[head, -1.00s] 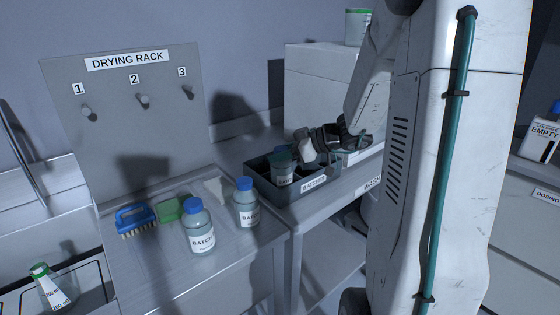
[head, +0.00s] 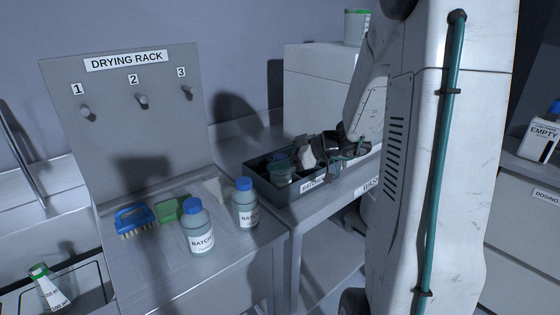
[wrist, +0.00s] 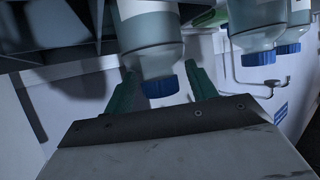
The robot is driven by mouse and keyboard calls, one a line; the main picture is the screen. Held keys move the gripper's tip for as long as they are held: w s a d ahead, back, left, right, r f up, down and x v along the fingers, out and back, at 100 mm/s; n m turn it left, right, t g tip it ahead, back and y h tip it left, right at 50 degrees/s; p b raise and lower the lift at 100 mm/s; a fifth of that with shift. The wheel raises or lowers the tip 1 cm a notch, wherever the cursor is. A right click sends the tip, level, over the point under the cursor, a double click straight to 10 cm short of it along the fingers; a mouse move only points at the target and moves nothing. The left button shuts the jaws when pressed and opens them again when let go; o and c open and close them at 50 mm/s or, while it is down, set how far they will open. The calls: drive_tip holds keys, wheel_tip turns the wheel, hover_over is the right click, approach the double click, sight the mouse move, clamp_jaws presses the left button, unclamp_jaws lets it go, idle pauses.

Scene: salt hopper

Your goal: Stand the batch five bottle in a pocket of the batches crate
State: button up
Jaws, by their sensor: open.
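The batches crate (head: 262,182), dark and open, stands on the side bench. A bottle (head: 281,174) stands in its left part, its base hidden by the crate wall. My gripper (head: 290,158) is over the crate at this bottle's top. In the wrist view my gripper (wrist: 161,72) is open, one green finger on each side of a bottle (wrist: 150,32) with a blue cap. I cannot tell whether the fingers touch it. Its number is not readable. Two more blue-capped batch bottles, the front one (head: 200,228) and the rear one (head: 245,203), stand on the drying rack bench.
A blue brush (head: 134,220) and a green item (head: 170,209) lie left of the bottles. The drying rack board (head: 130,125) with pegs stands behind. A large white box (head: 315,85) stands behind the crate. A labelled flask (head: 50,288) is at lower left.

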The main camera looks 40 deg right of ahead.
drive_tip(key=v, duration=1.1)
drive_tip(key=s+a+r+m+g, duration=0.1)
drive_tip(key=s+a+g, duration=0.25)
drive_tip(key=a, duration=0.55)
drive_tip(key=s+a+r+g, duration=0.15)
drive_tip(key=a+g, duration=0.25)
drive_tip(key=a, duration=0.4)
drive_tip(key=s+a+m+h, duration=0.2)
drive_tip(key=s+m+h, duration=0.1)
drive_tip(key=s, duration=0.4)
drive_tip(key=s+a+m+g+h, duration=0.1)
drive_tip(key=s+a+m+h, duration=0.2)
drive_tip(key=s, duration=0.4)
drive_tip(key=shift+a+h, duration=0.35)
drive_tip(key=shift+h, duration=0.45)
